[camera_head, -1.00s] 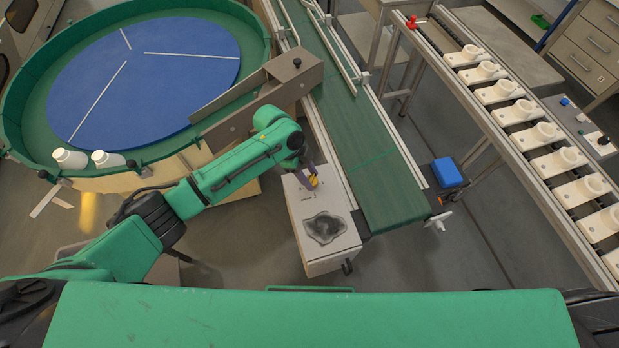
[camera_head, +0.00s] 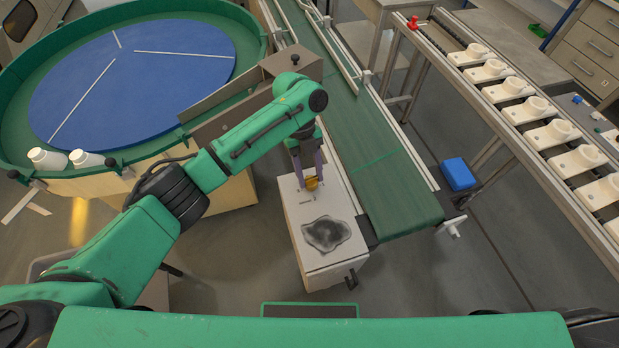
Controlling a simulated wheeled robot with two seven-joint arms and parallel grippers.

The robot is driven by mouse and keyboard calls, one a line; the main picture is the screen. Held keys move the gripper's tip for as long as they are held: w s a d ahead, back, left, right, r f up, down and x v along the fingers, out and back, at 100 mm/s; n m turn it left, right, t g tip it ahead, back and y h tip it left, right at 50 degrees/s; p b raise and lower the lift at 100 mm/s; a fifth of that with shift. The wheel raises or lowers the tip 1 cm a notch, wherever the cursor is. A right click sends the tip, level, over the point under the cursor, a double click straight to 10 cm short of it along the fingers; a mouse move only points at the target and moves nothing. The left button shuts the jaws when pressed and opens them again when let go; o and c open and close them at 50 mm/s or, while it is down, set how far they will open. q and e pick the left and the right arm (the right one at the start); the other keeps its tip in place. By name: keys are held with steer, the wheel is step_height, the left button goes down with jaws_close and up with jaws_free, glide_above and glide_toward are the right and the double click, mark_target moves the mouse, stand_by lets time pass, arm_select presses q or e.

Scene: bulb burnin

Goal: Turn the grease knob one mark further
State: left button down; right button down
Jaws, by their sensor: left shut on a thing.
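The grease knob (camera_head: 311,184) is a small yellow-orange knob on top of the white box (camera_head: 343,266) beside the green conveyor. My left gripper (camera_head: 310,179) points down at it, with its purple-grey fingers on both sides of the knob, shut on it. Small dark marks show on the box top near the knob, but they are too small to read. My right gripper is not in view.
The green conveyor belt (camera_head: 385,180) runs right beside the box. A round green-rimmed table with a blue disc (camera_head: 130,85) and two white bottles (camera_head: 48,159) stands at the left. A blue box (camera_head: 458,174) and a rail of white holders (camera_head: 553,135) are at the right.

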arm_select(q)
steer(key=shift+f+m+y+b, duration=0.1)
steer(key=shift+m+y+b, duration=0.25)
steer(key=shift+m, duration=0.25)
steer(key=shift+c, duration=1.9)
jaws_free()
steer(key=v, duration=1.4)
steer(key=shift+r, duration=0.35)
